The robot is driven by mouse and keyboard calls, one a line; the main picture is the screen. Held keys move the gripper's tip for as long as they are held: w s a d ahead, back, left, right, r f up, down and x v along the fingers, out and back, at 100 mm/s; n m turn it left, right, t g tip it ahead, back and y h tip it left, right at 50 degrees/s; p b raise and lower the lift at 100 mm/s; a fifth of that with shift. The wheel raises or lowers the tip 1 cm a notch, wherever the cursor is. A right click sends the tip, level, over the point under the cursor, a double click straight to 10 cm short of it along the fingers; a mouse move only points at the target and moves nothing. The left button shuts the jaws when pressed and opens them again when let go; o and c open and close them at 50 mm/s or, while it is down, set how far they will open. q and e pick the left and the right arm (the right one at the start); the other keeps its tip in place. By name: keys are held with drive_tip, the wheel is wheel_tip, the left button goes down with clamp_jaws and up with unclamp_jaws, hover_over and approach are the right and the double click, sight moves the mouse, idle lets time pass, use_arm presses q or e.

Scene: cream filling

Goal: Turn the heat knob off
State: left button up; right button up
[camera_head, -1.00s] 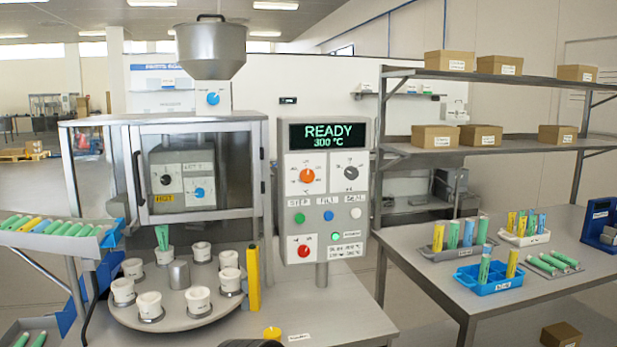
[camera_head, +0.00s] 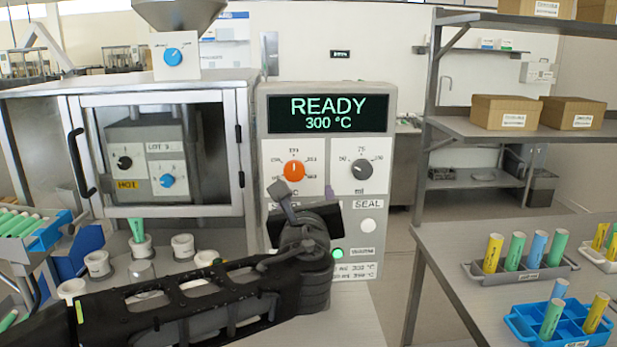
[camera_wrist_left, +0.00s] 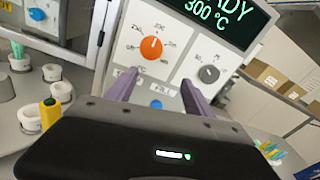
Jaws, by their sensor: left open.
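The control panel (camera_head: 380,235) shows READY and 300 °C on its dark display. An orange knob (camera_head: 293,172) with a temperature scale sits at its upper left, and also shows in the left wrist view (camera_wrist_left: 151,47). A grey ml knob (camera_head: 362,169) sits to its right. My left gripper (camera_head: 306,190) is open and empty in front of the panel, just below the knobs. In the left wrist view its purple fingers (camera_wrist_left: 158,84) stand apart, pointing at the panel below the orange knob. My left arm hides the panel's lower left. My right gripper is not in view.
A glass-doored cabinet (camera_head: 246,100) stands left of the panel, with white cups (camera_head: 183,246) on a turntable before it. A yellow tube (camera_wrist_left: 50,115) stands left of my gripper in the wrist view. A table (camera_head: 470,295) with tube racks is on the right.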

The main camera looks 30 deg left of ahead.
sight(294, 174)
use_arm(q)
drive_tip(key=shift+m+y, duration=0.7)
drive_tip(key=w+a, duration=0.1)
drive_tip(key=a, duration=0.1)
drive_tip(key=w+a+r+p, duration=0.1)
drive_tip(key=w+a, duration=0.2)
drive_tip(key=a, duration=0.1)
drive_tip(key=shift+w+a+r+p, duration=0.15)
drive_tip(key=shift+w+r+p, duration=0.15)
drive_tip(key=shift+w, duration=0.05)
clamp_jaws()
idle(0.4)
